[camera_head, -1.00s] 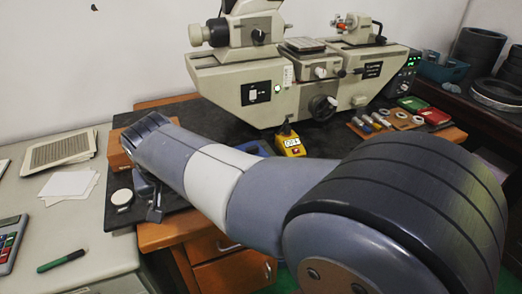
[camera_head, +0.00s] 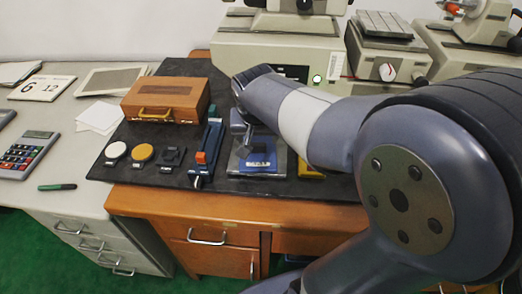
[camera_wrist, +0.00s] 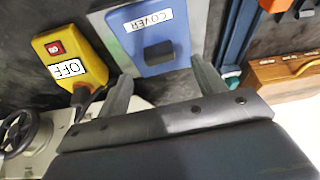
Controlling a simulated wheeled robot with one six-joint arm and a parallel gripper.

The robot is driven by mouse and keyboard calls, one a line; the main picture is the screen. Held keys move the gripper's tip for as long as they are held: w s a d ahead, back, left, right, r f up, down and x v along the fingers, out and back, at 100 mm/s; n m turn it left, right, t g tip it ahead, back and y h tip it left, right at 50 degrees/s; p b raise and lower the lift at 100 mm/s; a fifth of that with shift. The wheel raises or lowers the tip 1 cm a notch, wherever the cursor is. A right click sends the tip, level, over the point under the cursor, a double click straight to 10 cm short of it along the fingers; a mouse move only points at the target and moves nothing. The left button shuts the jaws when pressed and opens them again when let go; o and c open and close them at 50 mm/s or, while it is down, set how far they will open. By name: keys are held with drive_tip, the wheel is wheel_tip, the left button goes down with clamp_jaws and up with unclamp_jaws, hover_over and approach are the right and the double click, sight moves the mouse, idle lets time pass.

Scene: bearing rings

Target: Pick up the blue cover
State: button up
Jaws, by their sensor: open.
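The blue cover (camera_wrist: 181,57) lies flat in a grey frame in the wrist view, with a white COVER label and a dark block-shaped knob (camera_wrist: 158,52). Nothing is between the fingers. In the head view my gripper (camera_head: 243,128) is above the back of the cover; its fingertips are hard to make out.
A yellow box (camera_wrist: 74,58) marked OFF stands left of the cover in the wrist view. In the head view, a blue tool with an orange block (camera_head: 206,150) and a wooden case (camera_head: 165,99) are to the left. A large beige machine (camera_head: 270,50) stands behind.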

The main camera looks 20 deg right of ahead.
sight(258, 145)
drive_tip(key=shift+w+d+f, duration=0.1)
drive_tip(key=shift+d+f, duration=0.05)
drive_tip(key=shift+f, duration=0.2)
drive_tip(key=shift+x, duration=2.3)
drive_tip(key=shift+c, duration=0.4)
drive_tip(key=c, duration=1.1)
